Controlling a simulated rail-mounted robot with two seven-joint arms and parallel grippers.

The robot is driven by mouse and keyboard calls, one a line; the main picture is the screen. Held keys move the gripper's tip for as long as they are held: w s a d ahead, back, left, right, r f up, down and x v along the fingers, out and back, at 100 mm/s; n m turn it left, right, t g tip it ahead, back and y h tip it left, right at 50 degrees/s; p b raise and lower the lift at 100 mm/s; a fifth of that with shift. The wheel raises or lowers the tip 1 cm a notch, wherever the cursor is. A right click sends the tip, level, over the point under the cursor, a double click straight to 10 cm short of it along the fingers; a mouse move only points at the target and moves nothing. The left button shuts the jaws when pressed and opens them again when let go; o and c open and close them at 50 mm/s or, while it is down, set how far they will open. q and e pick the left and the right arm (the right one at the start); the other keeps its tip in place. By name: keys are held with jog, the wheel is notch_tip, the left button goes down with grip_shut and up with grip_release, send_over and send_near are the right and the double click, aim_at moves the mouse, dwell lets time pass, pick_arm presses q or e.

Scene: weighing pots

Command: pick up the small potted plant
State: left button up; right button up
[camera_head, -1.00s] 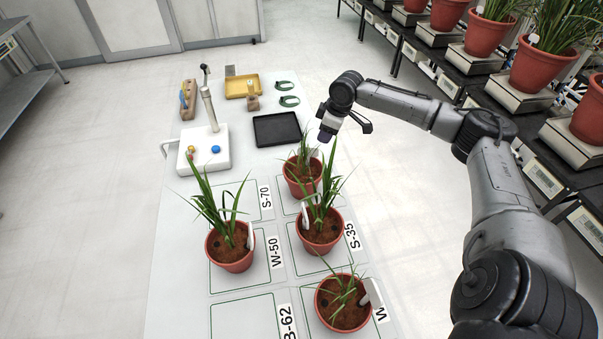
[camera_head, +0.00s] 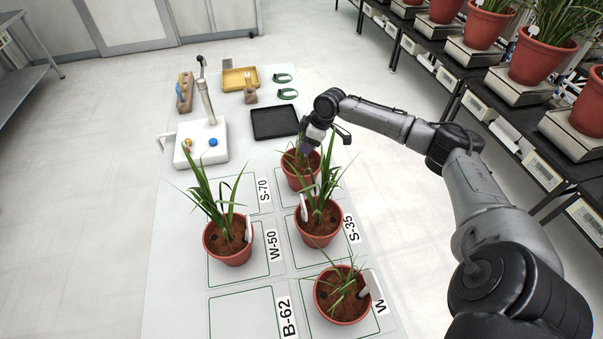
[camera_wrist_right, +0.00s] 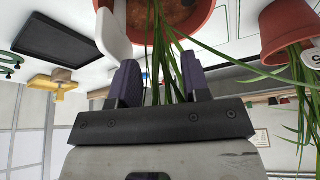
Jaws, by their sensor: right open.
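Several red pots with green-leaved plants stand on the table. The farthest potted plant (camera_head: 297,181) is partly hidden by my right gripper (camera_head: 304,148), which is just above its back edge. In the right wrist view its pot (camera_wrist_right: 173,18) is at the top and its leaves pass between the open fingers of my right gripper (camera_wrist_right: 160,74). The fingers are not closed on anything. A white tag (camera_wrist_right: 112,38) sits at that pot's rim. I cannot tell which pot the task calls small. My left gripper is not in view.
Close by stand the middle pot (camera_head: 318,226), the left pot (camera_head: 228,243) and the front pot (camera_head: 341,298). A black tray (camera_head: 274,122) lies behind, beside a white device with a post (camera_head: 201,148). The B-62 square (camera_head: 245,315) is empty.

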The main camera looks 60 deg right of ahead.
jog(key=b, duration=0.1)
send_over(302, 168)
jog(key=shift+w+d+f, duration=0.15)
jog(key=shift+f, duration=0.65)
jog(key=shift+w+d+f, duration=0.1)
jog(key=shift+d+f, duration=0.05)
jog(key=shift+f, duration=0.7)
jog(key=shift+w+d+f, duration=0.15)
jog(key=shift+f, duration=0.65)
grip_shut()
jog(key=shift+r, duration=0.15)
